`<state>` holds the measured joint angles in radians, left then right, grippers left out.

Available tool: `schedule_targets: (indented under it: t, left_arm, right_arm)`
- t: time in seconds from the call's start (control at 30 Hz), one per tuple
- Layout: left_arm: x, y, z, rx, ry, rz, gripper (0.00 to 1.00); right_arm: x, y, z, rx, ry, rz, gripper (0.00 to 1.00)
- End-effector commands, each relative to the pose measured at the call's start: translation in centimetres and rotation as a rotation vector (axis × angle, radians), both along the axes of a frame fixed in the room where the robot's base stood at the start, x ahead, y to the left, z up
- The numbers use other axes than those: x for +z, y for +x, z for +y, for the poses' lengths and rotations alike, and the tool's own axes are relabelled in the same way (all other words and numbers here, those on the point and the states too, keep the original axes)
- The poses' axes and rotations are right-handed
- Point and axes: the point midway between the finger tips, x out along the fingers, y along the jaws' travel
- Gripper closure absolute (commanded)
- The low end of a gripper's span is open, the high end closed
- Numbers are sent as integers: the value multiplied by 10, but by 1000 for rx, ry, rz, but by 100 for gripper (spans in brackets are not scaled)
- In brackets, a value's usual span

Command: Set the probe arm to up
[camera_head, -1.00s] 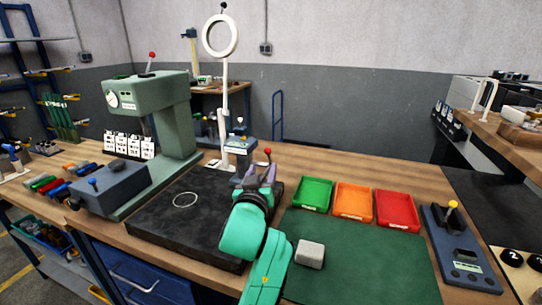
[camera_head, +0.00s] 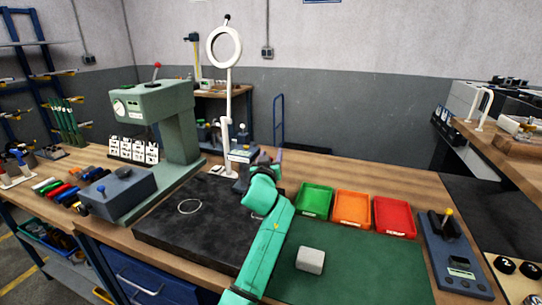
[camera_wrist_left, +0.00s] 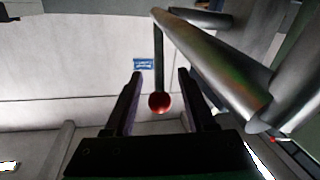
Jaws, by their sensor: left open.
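A red ball (camera_wrist_left: 160,103) on a thin dark rod (camera_wrist_left: 158,50) shows in the left wrist view. The rod joins a shiny metal cylinder (camera_wrist_left: 215,60); I take this to be the probe arm, though no label shows. My left gripper (camera_wrist_left: 160,74) is open, with one finger on each side of the ball in the picture. I cannot tell whether either finger touches it. In the head view my left gripper (camera_head: 269,157) is over the back of the dark plate (camera_head: 190,230), and its arm hides the red ball there. My right gripper is not in view.
A white ring stand (camera_head: 228,110) and a small dark device (camera_head: 242,154) stand just left of my gripper. A green press (camera_head: 160,105) is further left. Green (camera_head: 314,201), orange (camera_head: 352,207) and red (camera_head: 395,216) trays and a grey block (camera_head: 310,260) are to the right.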

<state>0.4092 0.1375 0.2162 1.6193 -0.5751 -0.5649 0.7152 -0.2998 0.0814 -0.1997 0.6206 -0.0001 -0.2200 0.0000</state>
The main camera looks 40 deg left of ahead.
Motion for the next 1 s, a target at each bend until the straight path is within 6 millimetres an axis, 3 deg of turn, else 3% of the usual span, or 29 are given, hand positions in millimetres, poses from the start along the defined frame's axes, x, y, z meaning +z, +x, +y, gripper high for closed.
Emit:
schedule_targets:
  t: [0.03, 0.13, 0.17, 1.0]
  left_arm:
    - [0, 0, 0, 0, 0, 0, 56]
    - [0, 0, 0, 0, 0, 0, 94]
    - [0, 0, 0, 0, 0, 0, 100]
    - [-1, 0, -1, 0, 0, 2, 100]
  right_arm:
    - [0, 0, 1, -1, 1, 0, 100]
    - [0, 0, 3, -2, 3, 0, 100]
    - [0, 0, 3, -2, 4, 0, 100]
    - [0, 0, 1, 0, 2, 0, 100]
